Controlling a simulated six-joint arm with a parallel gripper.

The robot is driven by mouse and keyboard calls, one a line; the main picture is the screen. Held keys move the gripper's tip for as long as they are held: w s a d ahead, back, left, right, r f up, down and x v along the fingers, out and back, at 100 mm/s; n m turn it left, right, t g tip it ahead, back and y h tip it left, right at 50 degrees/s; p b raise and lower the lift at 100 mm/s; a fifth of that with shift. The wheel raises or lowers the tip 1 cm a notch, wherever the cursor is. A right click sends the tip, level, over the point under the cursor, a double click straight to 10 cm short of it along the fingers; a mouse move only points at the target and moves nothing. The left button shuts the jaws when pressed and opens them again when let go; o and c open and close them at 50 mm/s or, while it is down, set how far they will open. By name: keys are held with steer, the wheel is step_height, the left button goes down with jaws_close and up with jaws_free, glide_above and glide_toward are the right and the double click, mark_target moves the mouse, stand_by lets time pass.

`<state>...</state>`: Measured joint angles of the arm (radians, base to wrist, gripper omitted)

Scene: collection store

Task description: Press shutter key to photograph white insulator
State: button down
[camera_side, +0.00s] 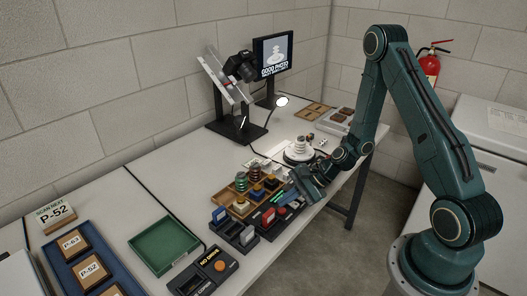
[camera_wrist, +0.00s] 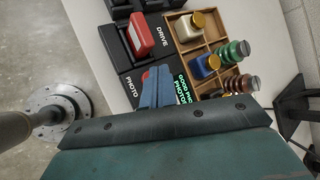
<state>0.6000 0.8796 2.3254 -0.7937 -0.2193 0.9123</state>
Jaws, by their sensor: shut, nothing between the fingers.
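The white insulator (camera_side: 299,146), a stack of pale discs, stands upright on a round base at the back of the table. My gripper (camera_side: 297,194) is shut and empty, pointing down at the dark key panel (camera_side: 268,228). In the wrist view my blue fingers (camera_wrist: 150,88) are together beside the PHOTO label and cover most of the key there; whether they press it is hidden. A red key (camera_wrist: 139,35) marked DRIVE sits beside it. Green text on the panel (camera_wrist: 183,88) begins "GOOD PHO". The monitor (camera_side: 272,52) shows a pale insulator picture and "GOOD PHOTO".
A wooden sorting tray (camera_wrist: 222,38) with several insulators and jars lies beside the panel. A camera on a stand (camera_side: 240,66) is at the back. A green tray (camera_side: 164,246) and a second console (camera_side: 203,272) with an orange button stand nearer the front.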

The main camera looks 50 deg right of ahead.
steer(key=shift+r, duration=0.15)
steer(key=shift+r, duration=2.35)
steer(key=r+n, duration=0.1)
step_height(320, 180, up, 14)
steer(key=n+g+h, duration=0.2)
steer(key=n+h, duration=0.1)
steer(key=n, duration=0.7)
glide_above(285, 211)
steer(key=s+a, duration=0.4)
steer(key=s, duration=0.2)
steer(key=s+r+n+h, duration=0.3)
steer(key=s+r+n, duration=0.4)
steer(key=s, duration=0.8)
step_height(285, 211, up, 4)
steer(key=shift+f+n+t, duration=0.1)
steer(key=shift+n+t, duration=0.2)
steer(key=shift+t, duration=0.1)
